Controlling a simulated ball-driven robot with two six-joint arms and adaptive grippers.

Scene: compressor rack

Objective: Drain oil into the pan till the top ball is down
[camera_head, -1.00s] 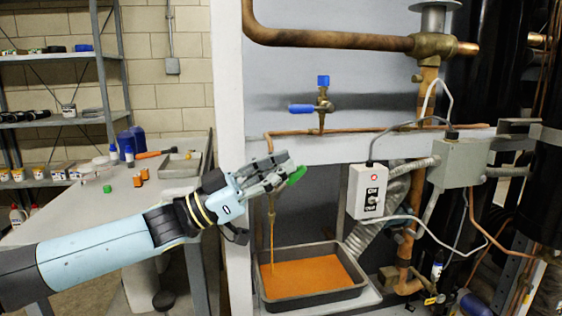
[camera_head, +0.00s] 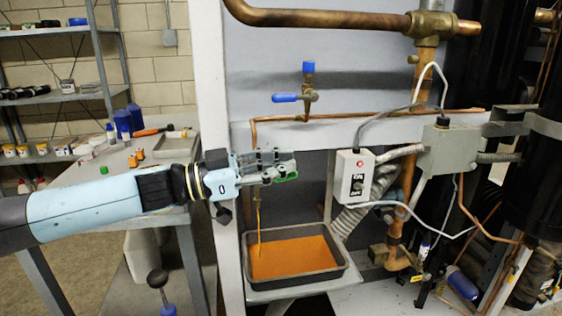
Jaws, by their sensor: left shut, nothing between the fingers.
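My left gripper (camera_head: 288,164) is shut and empty. It is level, just above and against a green handle (camera_head: 286,177), partly hiding it; whether they touch is hard to tell. The drain fitting behind my gripper is mostly hidden. A thin stream of amber oil (camera_head: 258,222) runs down below my gripper into the dark rectangular pan (camera_head: 297,279). The oil in the pan (camera_head: 290,257) is orange and covers its bottom. I cannot make out a sight glass or any ball. My right gripper is not in view.
A blue-handled valve (camera_head: 285,98) sits on the copper pipe above. A white switch box (camera_head: 354,176) with a red light hangs to the right of my gripper. A bench (camera_head: 113,194) with bottles and a tray stands at left, with shelves behind.

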